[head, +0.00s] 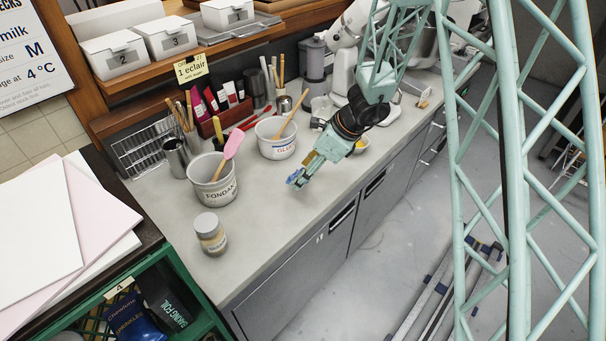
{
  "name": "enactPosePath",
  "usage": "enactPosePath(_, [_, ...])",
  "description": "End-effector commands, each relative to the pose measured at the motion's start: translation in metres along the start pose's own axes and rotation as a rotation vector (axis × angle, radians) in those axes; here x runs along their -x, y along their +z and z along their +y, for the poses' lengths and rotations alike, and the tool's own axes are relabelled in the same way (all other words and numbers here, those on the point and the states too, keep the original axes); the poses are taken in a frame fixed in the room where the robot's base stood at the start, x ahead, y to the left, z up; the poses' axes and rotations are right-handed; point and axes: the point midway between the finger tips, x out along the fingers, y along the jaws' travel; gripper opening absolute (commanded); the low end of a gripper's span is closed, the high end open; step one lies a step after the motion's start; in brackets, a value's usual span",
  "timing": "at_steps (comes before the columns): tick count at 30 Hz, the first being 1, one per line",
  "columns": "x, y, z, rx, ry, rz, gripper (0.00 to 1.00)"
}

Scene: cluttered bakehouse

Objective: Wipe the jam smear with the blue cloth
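My gripper (297,181) reaches down from the upper right, just over the grey counter near its front edge. A small blue patch shows at its fingertips. I cannot tell whether this is the blue cloth or part of the fingers, or whether the fingers are open or shut. No separate blue cloth shows on the counter. I cannot make out a jam smear; the arm hides part of the counter behind the gripper.
A fondant bucket (205,191) with a pink spatula, a second white bucket (277,150) and a lidded jar (210,240) stand left of my gripper. A small yellow-filled bowl (361,147) sits behind the arm. The front counter (265,225) is clear.

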Motion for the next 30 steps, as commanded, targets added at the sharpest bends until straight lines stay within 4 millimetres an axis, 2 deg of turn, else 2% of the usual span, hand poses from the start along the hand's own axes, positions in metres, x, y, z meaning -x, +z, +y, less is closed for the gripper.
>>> enactPosePath(3, [0.012, 0.007, 0.0, -0.001, -0.001, 0.0, 0.45])
enactPosePath(9, [0.021, 0.012, -0.001, -0.001, -0.001, 0.0, 0.45])
enactPosePath(30, [0.021, 0.011, 0.002, 0.001, 0.001, 0.0, 0.45])
